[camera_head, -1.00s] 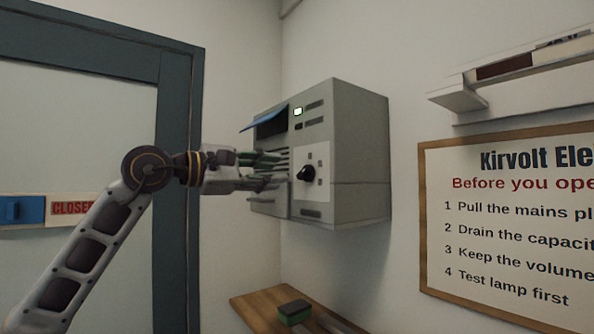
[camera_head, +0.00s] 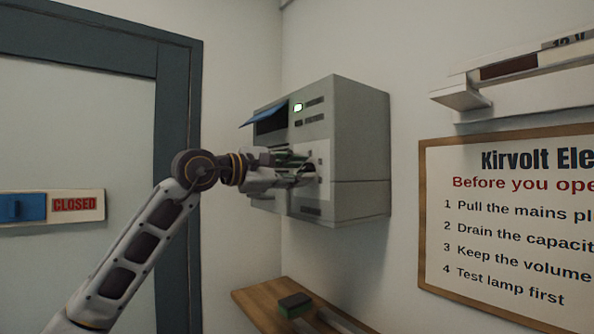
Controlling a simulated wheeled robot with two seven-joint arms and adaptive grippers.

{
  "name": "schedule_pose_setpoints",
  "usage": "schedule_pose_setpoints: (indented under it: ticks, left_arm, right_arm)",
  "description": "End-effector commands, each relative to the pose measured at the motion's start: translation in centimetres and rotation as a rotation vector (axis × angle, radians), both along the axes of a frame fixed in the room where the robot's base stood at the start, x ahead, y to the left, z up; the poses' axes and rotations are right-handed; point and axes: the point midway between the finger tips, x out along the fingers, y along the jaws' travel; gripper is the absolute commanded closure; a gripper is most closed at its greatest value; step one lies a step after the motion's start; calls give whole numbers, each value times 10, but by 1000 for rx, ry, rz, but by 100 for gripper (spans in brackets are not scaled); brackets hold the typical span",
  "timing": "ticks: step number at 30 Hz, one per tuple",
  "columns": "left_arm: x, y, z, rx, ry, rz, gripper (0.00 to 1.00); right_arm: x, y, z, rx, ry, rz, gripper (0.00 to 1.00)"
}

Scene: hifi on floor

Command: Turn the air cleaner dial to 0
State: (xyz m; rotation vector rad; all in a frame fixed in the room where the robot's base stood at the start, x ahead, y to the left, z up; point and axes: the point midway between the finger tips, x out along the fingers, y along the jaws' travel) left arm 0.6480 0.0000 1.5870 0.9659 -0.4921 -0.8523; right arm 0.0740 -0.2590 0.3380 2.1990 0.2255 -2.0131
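I cannot tell whether the fingers touch or grip the dial. The dial's setting and markings cannot be read. My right gripper is not in view.
A wooden shelf (camera_head: 262,300) with a green and black block (camera_head: 295,305) is below the air cleaner. A framed notice (camera_head: 510,220) and a white wall shelf (camera_head: 460,97) are at right. A door with a CLOSED slider sign (camera_head: 76,205) is at left.

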Motion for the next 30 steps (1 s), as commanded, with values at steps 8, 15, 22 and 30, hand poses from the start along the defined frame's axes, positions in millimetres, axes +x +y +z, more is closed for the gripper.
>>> schedule_pose_setpoints:
  ticks: [8,15,22,30]
  left_arm:
    - [0,0,0,0,0,0,87]
    - [0,0,0,0,0,0,100]
    - [0,0,-1,-8,13,0,100]
    - [0,1,-1,-54,78,1,100]
  right_arm:
    - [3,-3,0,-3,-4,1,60]
    - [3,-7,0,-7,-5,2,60]
    - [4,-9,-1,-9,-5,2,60]
    - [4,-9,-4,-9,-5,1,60]
